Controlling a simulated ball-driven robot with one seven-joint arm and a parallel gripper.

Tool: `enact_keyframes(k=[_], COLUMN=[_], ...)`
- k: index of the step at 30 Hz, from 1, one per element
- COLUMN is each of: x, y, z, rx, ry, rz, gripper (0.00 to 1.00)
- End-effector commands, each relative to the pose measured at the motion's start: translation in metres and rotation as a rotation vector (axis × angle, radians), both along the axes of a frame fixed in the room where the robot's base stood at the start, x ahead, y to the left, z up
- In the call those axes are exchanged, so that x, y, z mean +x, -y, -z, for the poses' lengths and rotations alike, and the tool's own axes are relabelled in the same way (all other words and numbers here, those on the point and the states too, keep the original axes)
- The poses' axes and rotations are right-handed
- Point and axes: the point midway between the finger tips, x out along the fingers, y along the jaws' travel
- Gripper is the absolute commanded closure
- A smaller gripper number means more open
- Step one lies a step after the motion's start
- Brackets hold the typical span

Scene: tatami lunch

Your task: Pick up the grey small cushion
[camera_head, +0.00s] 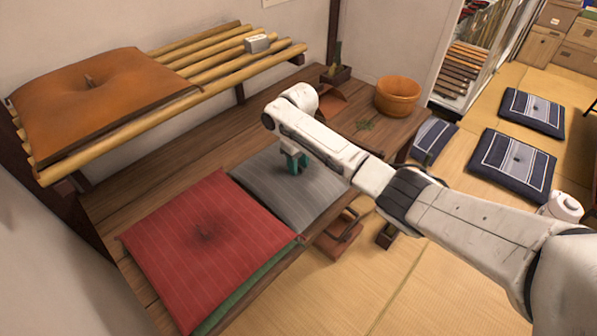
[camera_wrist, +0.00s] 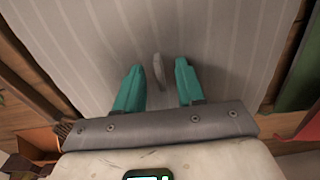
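The grey small cushion (camera_head: 262,188) has pale stripes and lies flat on the wooden bench, right of the red cushion (camera_head: 180,245). It fills most of the wrist view (camera_wrist: 230,55), with a pale tuft (camera_wrist: 159,72) at its middle. My gripper (camera_head: 296,170) has teal fingers and points down at the cushion's middle. In the wrist view the fingers (camera_wrist: 159,66) are apart, with the tuft between them and a gap on each side. Whether the fingertips touch the fabric I cannot tell. The arm hides part of the cushion's far right side.
A green cushion (camera_head: 252,287) lies under the red one. A bamboo shelf (camera_head: 228,78) above the bench holds an orange cushion (camera_head: 120,85) and a small grey box (camera_head: 257,43). A wooden tub (camera_head: 397,97) stands at the back. Navy cushions (camera_head: 512,165) lie on the tatami at right.

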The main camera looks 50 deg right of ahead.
Motion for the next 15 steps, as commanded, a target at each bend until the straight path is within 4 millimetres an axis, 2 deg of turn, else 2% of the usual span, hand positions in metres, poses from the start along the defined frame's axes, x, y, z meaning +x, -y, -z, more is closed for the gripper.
enact_keyframes(k=[2, 12, 15], x=[0.0, 0.0, 0.0], y=[0.0, 0.0, 0.0], z=[-0.0002, -0.0004, -0.0004], rx=[0.0, 0.0, 0.0], ry=[0.0, 0.0, 0.0], rz=[0.0, 0.0, 0.0], gripper=[0.62, 0.94, 1.0])
